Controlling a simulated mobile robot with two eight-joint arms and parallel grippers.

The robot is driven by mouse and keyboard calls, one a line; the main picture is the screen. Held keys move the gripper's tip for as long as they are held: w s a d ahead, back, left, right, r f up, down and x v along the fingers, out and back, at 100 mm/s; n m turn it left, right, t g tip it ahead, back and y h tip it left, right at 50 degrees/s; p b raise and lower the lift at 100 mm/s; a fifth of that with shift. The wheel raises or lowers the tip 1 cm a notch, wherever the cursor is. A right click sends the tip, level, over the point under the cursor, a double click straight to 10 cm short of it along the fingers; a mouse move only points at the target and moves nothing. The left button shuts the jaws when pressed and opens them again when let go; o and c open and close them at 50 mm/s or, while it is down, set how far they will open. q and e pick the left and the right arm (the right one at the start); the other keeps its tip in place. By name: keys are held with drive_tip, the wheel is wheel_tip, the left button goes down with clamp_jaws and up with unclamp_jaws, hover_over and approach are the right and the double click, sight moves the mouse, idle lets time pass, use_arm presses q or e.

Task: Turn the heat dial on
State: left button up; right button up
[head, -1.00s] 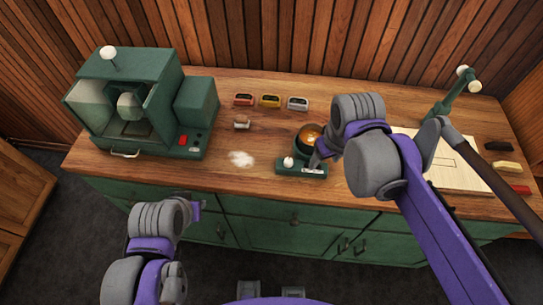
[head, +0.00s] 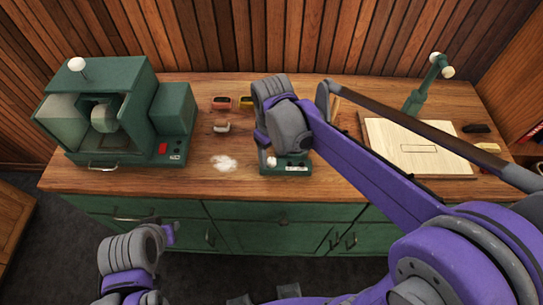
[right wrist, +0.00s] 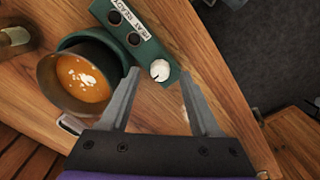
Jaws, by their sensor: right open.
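The heat dial is a round white knob (right wrist: 160,70) on a green warmer base (right wrist: 106,12) with a "HEAT READY" label and dark round sockets. In the head view, the knob (head: 271,161) shows at the front left of the base (head: 297,170). My right gripper (right wrist: 159,74) is open, with its fingertips on either side of the knob; I cannot tell whether they touch it. A pot of orange-brown liquid (right wrist: 90,84) with white flecks sits beside the knob. My right wrist hides the pot in the head view. My left arm is low at left; its jaws are not clear.
A green machine (head: 110,115) with a red switch stands at the counter's left. White powder (head: 223,163) lies left of the warmer. A pale board (head: 385,135) and green stand (head: 420,95) are at right. The counter's front edge is close to the warmer.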

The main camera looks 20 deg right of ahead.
drive_tip(key=shift+f, duration=0.7)
clamp_jaws()
